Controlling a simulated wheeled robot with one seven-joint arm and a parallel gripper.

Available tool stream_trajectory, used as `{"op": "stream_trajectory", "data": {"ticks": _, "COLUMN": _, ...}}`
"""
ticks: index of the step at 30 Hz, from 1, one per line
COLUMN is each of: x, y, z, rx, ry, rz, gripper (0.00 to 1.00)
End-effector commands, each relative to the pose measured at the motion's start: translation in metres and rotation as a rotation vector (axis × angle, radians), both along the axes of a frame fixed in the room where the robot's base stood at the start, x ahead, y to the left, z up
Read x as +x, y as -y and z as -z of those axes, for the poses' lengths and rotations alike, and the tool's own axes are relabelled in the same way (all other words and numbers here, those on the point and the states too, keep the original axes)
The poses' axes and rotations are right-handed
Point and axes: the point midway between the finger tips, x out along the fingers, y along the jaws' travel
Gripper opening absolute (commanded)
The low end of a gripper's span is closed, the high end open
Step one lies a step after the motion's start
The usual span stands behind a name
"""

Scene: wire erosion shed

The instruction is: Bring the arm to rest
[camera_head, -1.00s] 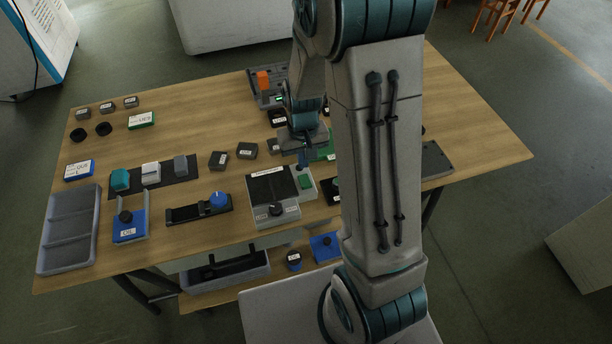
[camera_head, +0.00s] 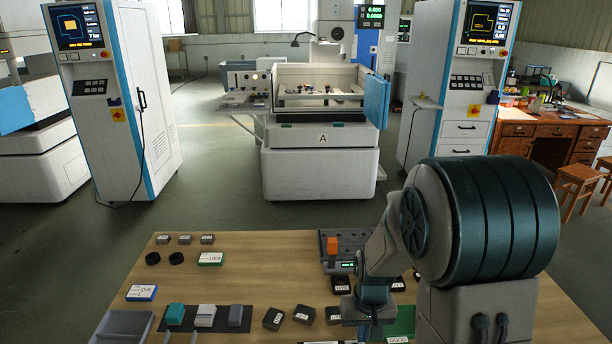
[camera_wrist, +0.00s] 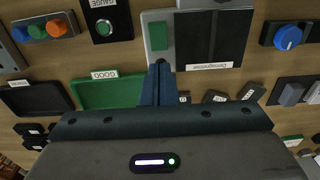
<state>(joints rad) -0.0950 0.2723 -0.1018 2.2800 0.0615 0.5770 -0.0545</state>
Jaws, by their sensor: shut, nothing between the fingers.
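My gripper (camera_wrist: 160,68) shows in the wrist view with its two dark fingers together and nothing between them. It points at the wooden table, close to the demagnetiser (camera_wrist: 212,40) with its green button, and beside the green GOOD tray (camera_wrist: 112,92). I cannot tell its exact height above the table. In the head view my arm rises from the lower right, bends at a large teal joint and comes down over the table (camera_head: 262,258). The wrist shows low in that view, and the fingertips are out of frame.
Around the fingers in the wrist view are a gauge box (camera_wrist: 106,18), a button box (camera_wrist: 45,28), a black tray (camera_wrist: 40,97) and a blue knob (camera_wrist: 288,38). Machine A (camera_head: 322,160) and two control cabinets stand behind the table, with open floor between.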

Motion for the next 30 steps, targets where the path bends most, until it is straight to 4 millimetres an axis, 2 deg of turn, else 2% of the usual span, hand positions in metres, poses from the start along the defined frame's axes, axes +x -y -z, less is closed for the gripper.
{"op": "stream_trajectory", "data": {"ticks": 6, "x": -0.024, "y": -0.002, "z": -0.059, "rx": 0.018, "ry": 0.072, "rz": -0.002, "gripper": 0.00}}
{"op": "stream_trajectory", "data": {"ticks": 15, "x": -0.076, "y": -0.002, "z": -0.125, "rx": 0.019, "ry": 0.167, "rz": -0.007, "gripper": 0.00}}
{"op": "stream_trajectory", "data": {"ticks": 19, "x": -0.101, "y": -0.001, "z": -0.146, "rx": 0.013, "ry": 0.206, "rz": -0.008, "gripper": 0.00}}
{"op": "stream_trajectory", "data": {"ticks": 24, "x": -0.126, "y": 0.000, "z": -0.161, "rx": 0.001, "ry": 0.243, "rz": -0.009, "gripper": 0.00}}
{"op": "stream_trajectory", "data": {"ticks": 30, "x": -0.139, "y": 0.002, "z": -0.166, "rx": -0.006, "ry": 0.258, "rz": -0.007, "gripper": 0.00}}
